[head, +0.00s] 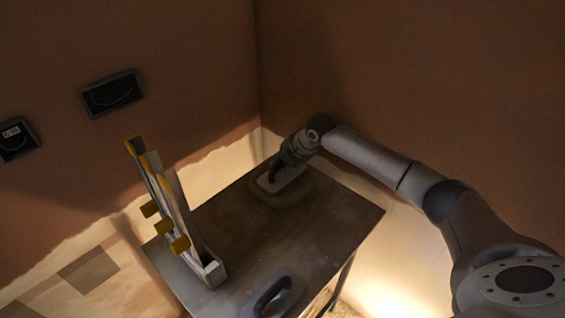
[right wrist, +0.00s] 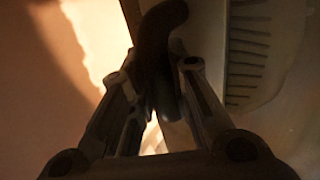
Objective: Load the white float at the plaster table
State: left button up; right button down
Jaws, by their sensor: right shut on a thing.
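The plaster table (head: 320,225) is a dark-topped table in the corner of the room. My right gripper (head: 277,176) reaches over its far end and is shut on the dark handle (right wrist: 160,45) of a float, which looks like the white float (head: 293,179). The float's pale plate lies low over a greyish rounded patch (head: 291,197) on the table, perhaps plaster. I cannot tell whether the plate touches it. In the right wrist view the handle passes between the fingers, and much is in shadow. My left gripper is not in view.
A rack (head: 212,272) with upright boards and yellow-ended tools stands at the table's left edge. A second float with a dark handle (head: 271,296) lies at the near edge. Two dark boxes (head: 111,93) hang on the left wall. The table's middle is clear.

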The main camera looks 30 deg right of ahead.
jog(key=shift+r+p, duration=2.85)
jog(key=shift+r, duration=0.5)
jog(key=shift+f, duration=0.1)
